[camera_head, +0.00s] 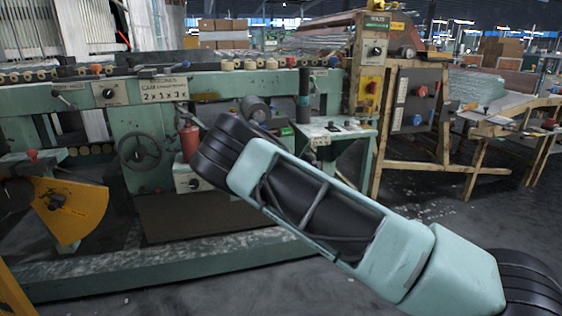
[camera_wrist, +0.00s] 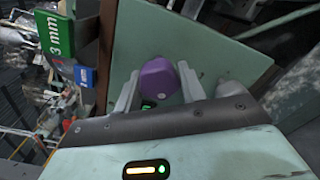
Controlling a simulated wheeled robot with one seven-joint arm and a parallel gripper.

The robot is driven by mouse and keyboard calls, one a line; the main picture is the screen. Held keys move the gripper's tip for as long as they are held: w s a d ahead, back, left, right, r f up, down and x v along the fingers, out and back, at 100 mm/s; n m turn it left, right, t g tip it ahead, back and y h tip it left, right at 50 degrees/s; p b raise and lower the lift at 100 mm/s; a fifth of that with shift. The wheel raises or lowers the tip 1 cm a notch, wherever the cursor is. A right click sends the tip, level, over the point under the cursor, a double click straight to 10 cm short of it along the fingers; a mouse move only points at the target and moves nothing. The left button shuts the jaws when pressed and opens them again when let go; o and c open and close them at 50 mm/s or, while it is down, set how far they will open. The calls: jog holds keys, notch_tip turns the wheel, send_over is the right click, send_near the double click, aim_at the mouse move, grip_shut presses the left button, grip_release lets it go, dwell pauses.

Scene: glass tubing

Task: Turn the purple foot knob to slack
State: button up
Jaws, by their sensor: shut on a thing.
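The purple foot knob (camera_wrist: 160,79) shows in the wrist view, at the upper middle, against a pale green panel (camera_wrist: 205,50). My gripper (camera_wrist: 157,88) has one grey finger on each side of the knob and is shut on it. The knob's base and the part behind it are hidden. In the head view my arm crosses the middle and right of the picture; my gripper and the purple knob are hidden there behind it or too small to make out.
In the wrist view a green "3 mm" sign (camera_wrist: 54,36) and a blue sign (camera_wrist: 84,76) stand left of a brown post (camera_wrist: 106,45). The head view shows a green machine with a handwheel (camera_head: 139,152), a red cylinder (camera_head: 189,141) and a yellow guard (camera_head: 70,208). Grey floor lies open at lower right.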

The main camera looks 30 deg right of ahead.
jog(key=shift+f+n, duration=0.15)
jog(key=shift+n, duration=1.45)
jog(key=o, duration=0.9)
jog(key=shift+o, duration=0.2)
jog(key=shift+s, duration=0.15)
jog(key=p+v, duration=0.3)
jog(key=v, duration=1.4)
jog(key=shift+p, duration=0.35)
jog(key=shift+s, duration=0.1)
